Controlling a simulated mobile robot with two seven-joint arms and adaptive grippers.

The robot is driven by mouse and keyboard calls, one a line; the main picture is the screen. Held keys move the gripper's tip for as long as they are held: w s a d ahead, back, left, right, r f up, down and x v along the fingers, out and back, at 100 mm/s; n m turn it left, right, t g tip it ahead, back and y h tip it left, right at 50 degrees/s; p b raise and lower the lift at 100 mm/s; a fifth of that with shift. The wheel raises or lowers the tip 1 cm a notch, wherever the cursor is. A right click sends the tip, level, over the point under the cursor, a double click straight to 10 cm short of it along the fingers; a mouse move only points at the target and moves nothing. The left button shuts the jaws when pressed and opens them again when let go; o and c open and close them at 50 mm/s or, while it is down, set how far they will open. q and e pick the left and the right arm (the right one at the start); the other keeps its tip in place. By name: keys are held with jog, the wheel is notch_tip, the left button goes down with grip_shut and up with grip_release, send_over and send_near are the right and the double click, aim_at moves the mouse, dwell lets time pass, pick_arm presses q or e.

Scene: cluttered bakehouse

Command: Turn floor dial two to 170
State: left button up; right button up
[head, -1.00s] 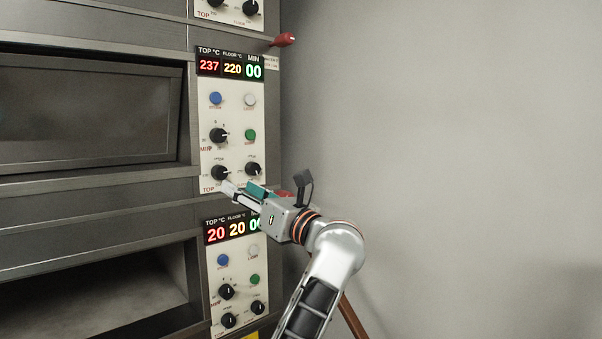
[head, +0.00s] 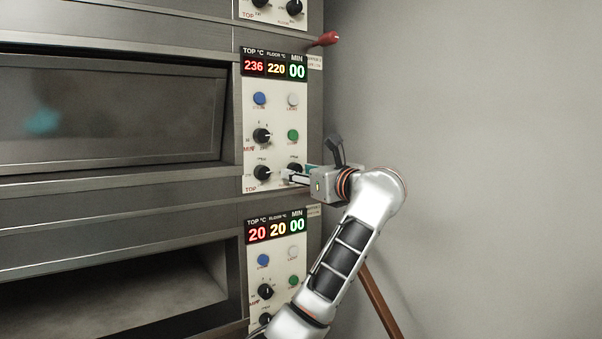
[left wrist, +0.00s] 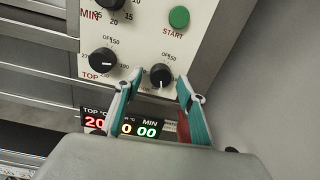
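Floor dial two (head: 294,168) is the black lower-right knob on the middle oven panel (head: 250,112), partly hidden by my gripper in the head view. That panel's floor display (head: 276,69) reads 220. My left gripper (head: 290,175) is at the dial. In the left wrist view its teal-padded fingers (left wrist: 158,82) are open, one on each side of the dial. I cannot tell whether they touch it. My right gripper is not in view.
The top dial (head: 262,173) sits close left of the floor dial, and the green start button (head: 293,135) is above. A lower panel display (head: 276,229) reads 20, 20, 00. A red handle (head: 326,39) juts out higher up. Bare wall is at the right.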

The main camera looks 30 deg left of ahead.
pick_arm(q)
jog(key=shift+a, duration=0.1)
jog(key=c, duration=1.1)
jog(key=shift+c, duration=0.2)
